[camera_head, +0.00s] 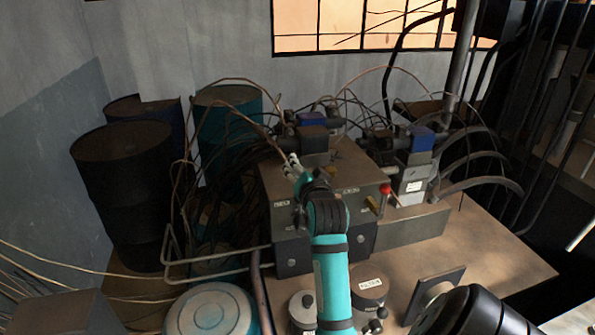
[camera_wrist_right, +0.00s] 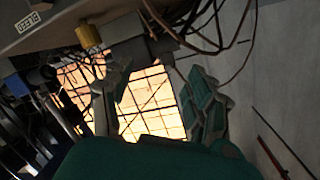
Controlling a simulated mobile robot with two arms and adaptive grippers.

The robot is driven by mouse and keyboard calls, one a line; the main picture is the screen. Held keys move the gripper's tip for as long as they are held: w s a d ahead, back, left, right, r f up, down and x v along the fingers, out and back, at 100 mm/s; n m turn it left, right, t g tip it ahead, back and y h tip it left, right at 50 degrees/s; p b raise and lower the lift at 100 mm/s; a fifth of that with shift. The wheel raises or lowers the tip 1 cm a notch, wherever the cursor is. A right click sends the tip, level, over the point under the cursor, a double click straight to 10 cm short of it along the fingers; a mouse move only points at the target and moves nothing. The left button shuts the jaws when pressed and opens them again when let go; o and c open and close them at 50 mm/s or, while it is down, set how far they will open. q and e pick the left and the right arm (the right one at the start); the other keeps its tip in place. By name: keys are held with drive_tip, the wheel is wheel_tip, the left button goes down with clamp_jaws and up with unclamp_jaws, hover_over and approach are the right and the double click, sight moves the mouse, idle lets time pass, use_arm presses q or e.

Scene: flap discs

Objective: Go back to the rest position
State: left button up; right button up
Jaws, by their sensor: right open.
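My right gripper (camera_head: 291,166) is at the end of the teal arm in the middle of the head view. It is raised in front of the brown machine block (camera_head: 278,187), and its fingers look small there. In the right wrist view the gripper (camera_wrist_right: 157,78) has its two fingers wide apart. Nothing is between them, and the barred window (camera_wrist_right: 150,108) shows through the gap. I cannot tell whether the gripper touches the block or its cables. My left gripper is in neither view.
Thin cables (camera_head: 180,185) hang around the block's left side. A red knob (camera_head: 386,189) and blue-topped valve (camera_head: 421,139) are to its right. Dark drums (camera_head: 122,190) stand at left. A canister labelled FILTER (camera_head: 370,284) stands close beside my forearm. The bench's right part (camera_head: 490,240) is fairly clear.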

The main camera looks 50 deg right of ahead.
drive_tip(key=s+a+f+n+g+y, duration=0.25)
drive_tip(key=a+f+n, duration=0.25)
drive_tip(key=a+f, duration=0.35)
drive_tip(key=s+a+f+n+g+y, duration=0.1)
drive_tip(key=s+a+f+n+y, duration=0.35)
drive_tip(key=a+f, duration=0.4)
drive_tip(key=s+a+f+n+g+y, duration=0.25)
drive_tip(key=s+a+f, duration=0.25)
drive_tip(key=s+a, duration=0.3)
drive_tip(key=s+a+f+n+g+y, duration=0.1)
drive_tip(key=s+a+f+n+g, duration=0.4)
drive_tip(key=s, duration=0.5)
wheel_tip(320, 180, down, 30)
drive_tip(key=s+b, duration=0.1)
drive_tip(key=b, duration=0.3)
drive_tip(key=s+d+f+g+b, duration=0.1)
drive_tip(key=s+d+f+b, duration=0.1)
drive_tip(key=s+f, duration=1.4)
drive_tip(key=shift+f+h, duration=0.35)
drive_tip(key=shift+f, duration=0.5)
